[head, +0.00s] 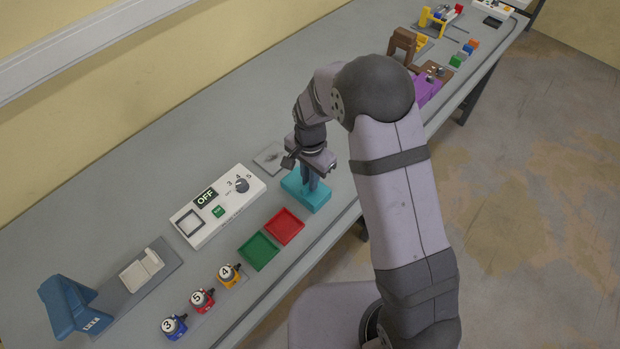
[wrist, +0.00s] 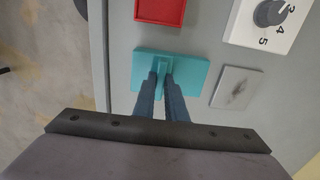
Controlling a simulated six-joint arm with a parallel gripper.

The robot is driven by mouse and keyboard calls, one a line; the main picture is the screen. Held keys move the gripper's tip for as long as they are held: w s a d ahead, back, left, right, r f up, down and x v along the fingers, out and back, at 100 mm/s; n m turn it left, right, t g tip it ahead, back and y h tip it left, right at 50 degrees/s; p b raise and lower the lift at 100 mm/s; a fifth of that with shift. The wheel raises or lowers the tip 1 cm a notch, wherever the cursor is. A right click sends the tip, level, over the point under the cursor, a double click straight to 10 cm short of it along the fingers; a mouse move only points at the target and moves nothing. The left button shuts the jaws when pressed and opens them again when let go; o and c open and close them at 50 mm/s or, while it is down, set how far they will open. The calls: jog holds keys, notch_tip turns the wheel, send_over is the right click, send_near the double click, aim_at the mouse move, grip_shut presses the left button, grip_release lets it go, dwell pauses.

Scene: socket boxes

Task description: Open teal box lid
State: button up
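The teal box (head: 318,203) sits on the grey bench below my gripper, and its lid looks flat and closed. In the wrist view the teal lid (wrist: 195,72) is a flat rectangle with a small raised handle (wrist: 163,63) near its middle. My gripper (head: 311,186) points down over the lid. In the wrist view its two dark fingers (wrist: 160,75) are close together, one on each side of the handle, with a narrow strip of teal between them. They look shut on the handle. The fingers hide part of the lid and handle.
A red tray (head: 284,227) and a green tray (head: 258,251) lie close by. A white panel (head: 217,209) with a dial and an OFF display stands to the left. A grey plate (head: 269,158) lies behind the box. Several numbered balls stand near the front edge.

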grip_shut()
jog(key=shift+w+a+b, duration=0.5)
jog(key=shift+w+a, duration=1.9)
jog(key=o, duration=0.6)
grip_release()
jog(key=shift+r, duration=0.1)
notch_tip(320, 180, up, 7)
jog(key=b, duration=0.2)
jog(key=shift+r, duration=0.1)
